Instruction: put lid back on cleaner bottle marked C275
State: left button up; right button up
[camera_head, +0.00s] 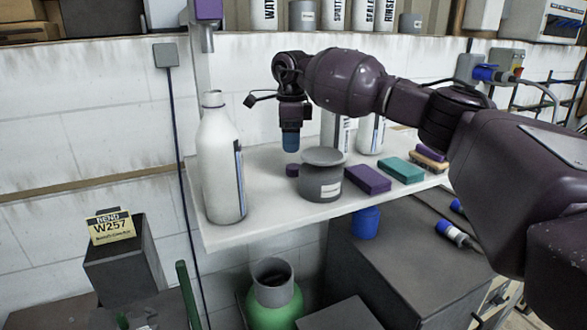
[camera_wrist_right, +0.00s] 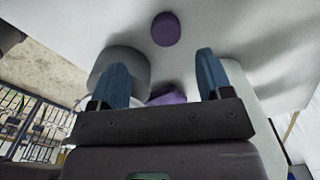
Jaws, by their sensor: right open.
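A tall white bottle (camera_head: 221,165) stands upright at the left of the white shelf, its neck open with no lid on it. A blue-edged label shows on its side, but I cannot read a C275 mark. A small round purple lid (camera_head: 292,170) lies on the shelf beside the grey pot; it also shows in the right wrist view (camera_wrist_right: 165,29). My right gripper (camera_head: 291,148) points down above and near the lid. Its blue fingers (camera_wrist_right: 163,66) are apart with nothing held; the lid lies beyond the fingertips. My left gripper is not in view.
A grey pot (camera_head: 322,180) stands close right of the lid. A purple block (camera_head: 367,179) and teal block (camera_head: 402,170) lie further right. More white bottles (camera_head: 371,135) stand behind, partly hidden by my arm. The shelf's front edge drops off to bins below.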

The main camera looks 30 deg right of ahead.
aim_at(291, 166)
jog(key=shift+f, duration=1.3)
jog(key=shift+f, duration=0.1)
jog(key=shift+w+d+f+p, duration=0.15)
jog(key=shift+f+p, duration=0.35)
jog(key=shift+f, duration=0.8)
jog(key=shift+w+a+f+p, duration=0.15)
jog(key=shift+f+p, duration=0.35)
jog(key=shift+f, duration=0.75)
jog(key=shift+d, duration=0.1)
jog(key=shift+c, duration=0.4)
jog(key=c, duration=0.9)
jog(key=shift+r, duration=0.15)
notch_tip(291, 166, up, 20)
jog(key=shift+f+b, duration=0.1)
jog(key=shift+b, duration=1.05)
